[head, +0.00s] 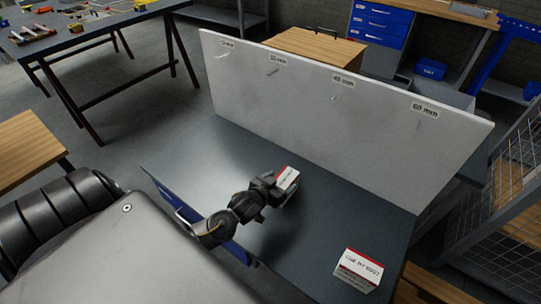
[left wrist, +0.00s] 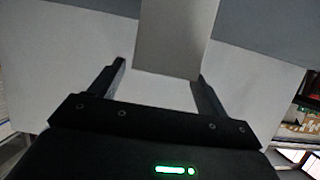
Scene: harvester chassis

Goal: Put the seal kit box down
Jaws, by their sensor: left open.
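A small white box with a red band (head: 288,178) is on the dark bench top in the head view, at the end of my left arm. A second white and red box (head: 360,268) sits near the front right edge of the bench. I cannot read which one is the seal kit box. My left gripper (head: 277,189) is open at the first box. In the left wrist view its two fingers (left wrist: 160,72) are apart, with a plain pale box face (left wrist: 168,40) between and beyond them. My right gripper is not in view.
A white upright panel (head: 330,105) with size labels and small hanging parts runs along the back of the bench (head: 225,150). The bench top between the two boxes is clear. A wire-mesh rack (head: 505,190) stands at right, another table (head: 90,35) at upper left.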

